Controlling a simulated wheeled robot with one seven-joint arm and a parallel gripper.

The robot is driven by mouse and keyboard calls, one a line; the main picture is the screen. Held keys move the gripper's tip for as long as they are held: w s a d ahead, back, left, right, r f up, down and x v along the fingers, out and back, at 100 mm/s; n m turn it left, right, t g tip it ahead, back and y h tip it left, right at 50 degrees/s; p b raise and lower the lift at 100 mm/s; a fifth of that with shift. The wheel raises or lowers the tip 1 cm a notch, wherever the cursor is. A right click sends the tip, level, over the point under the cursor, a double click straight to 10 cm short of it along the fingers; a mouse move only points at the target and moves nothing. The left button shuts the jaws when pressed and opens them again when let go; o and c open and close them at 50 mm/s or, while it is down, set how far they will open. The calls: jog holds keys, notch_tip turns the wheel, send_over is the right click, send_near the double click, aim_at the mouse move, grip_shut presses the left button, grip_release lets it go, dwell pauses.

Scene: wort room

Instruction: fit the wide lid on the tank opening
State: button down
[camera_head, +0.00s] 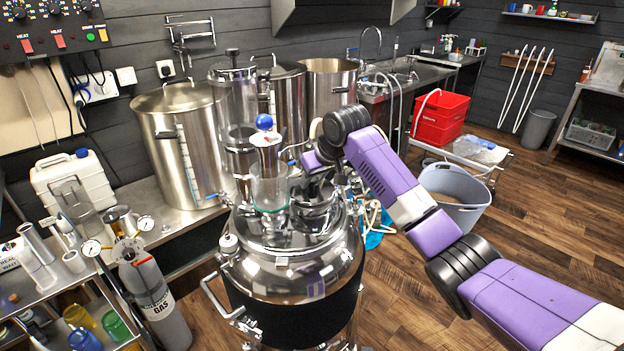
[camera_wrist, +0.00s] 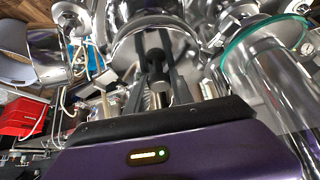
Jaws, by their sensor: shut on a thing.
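The tank is a polished steel vessel (camera_head: 290,282) with a domed top in the lower middle of the head view. My gripper (camera_head: 322,180) is above the right part of its top. In the wrist view my gripper (camera_wrist: 157,75) is shut on a black knob (camera_wrist: 154,58). A shiny round steel piece (camera_wrist: 150,22), which looks like the wide lid, spreads beyond the knob. I cannot tell whether the lid touches the tank's rim. The tank opening is hidden by my gripper and the steel fittings.
A clear cylinder with a green rim (camera_head: 270,190) stands on the tank, left of my gripper; its rim also shows in the wrist view (camera_wrist: 238,48). Tall steel pots (camera_head: 182,150) stand behind. A grey tub (camera_head: 455,190) and red crates (camera_head: 440,112) are at right. Floor is clear further right.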

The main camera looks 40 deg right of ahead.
jog(key=shift+f, duration=0.4)
jog(key=c, duration=1.4)
grip_release()
jog(key=shift+f, duration=0.1)
jog(key=p+v, duration=0.8)
jog(key=shift+s+r, duration=0.15)
jog(key=shift+r, duration=0.25)
jog(key=shift+v, duration=1.15)
jog(key=shift+s+f, duration=0.1)
jog(key=shift+s, duration=0.1)
